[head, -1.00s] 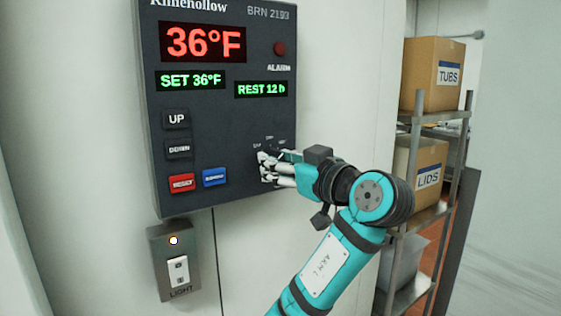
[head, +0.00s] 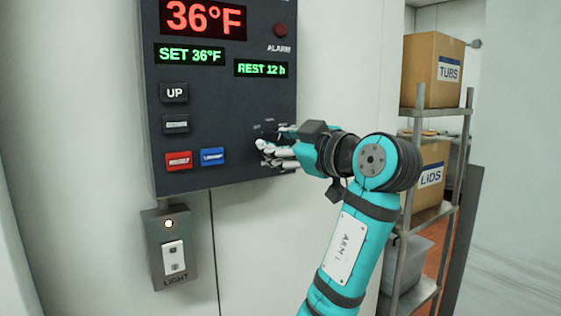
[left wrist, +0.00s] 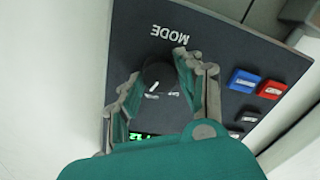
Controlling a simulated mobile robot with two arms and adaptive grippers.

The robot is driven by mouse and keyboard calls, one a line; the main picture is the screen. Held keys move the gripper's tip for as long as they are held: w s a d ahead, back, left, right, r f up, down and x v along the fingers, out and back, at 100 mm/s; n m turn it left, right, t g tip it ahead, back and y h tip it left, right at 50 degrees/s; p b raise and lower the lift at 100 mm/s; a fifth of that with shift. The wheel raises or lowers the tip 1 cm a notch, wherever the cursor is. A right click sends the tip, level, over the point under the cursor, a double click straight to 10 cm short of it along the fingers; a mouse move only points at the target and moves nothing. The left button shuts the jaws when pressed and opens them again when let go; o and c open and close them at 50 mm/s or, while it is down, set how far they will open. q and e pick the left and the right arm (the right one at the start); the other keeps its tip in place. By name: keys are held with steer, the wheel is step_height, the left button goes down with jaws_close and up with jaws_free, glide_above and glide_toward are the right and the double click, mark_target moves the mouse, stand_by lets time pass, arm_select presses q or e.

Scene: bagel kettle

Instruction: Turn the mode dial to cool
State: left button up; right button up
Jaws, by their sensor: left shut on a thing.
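The mode dial (left wrist: 158,78) is a dark round knob with a white pointer line, below the word MODE in the left wrist view. My left gripper (left wrist: 160,90) is shut on the dial, with one finger on each side of it. In the head view my left gripper (head: 268,152) is at the lower right of the dark control panel (head: 215,120), and its fingers cover most of the dial. The small labels above the dial are too blurred to read surely. My right gripper is not in view.
The panel has a red button (head: 178,161), a blue button (head: 212,157) and an UP button (head: 174,92). Its displays read 36°F, SET 36°F and REST 12 h. A light switch (head: 174,257) is below. A shelf with boxes (head: 433,72) stands at right.

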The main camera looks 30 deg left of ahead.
arm_select(q)
steer(key=n+b, duration=0.2)
steer(key=n, duration=0.1)
steer(key=shift+f, duration=0.1)
steer(key=shift+n+b, duration=0.45)
steer(key=shift+n, duration=0.15)
steer(key=o, duration=1.2)
steer(key=shift+c, duration=0.2)
steer(key=shift+d, duration=0.1)
steer(key=v, duration=0.7)
steer(key=shift+s+r, duration=0.15)
steer(key=shift+r, duration=0.1)
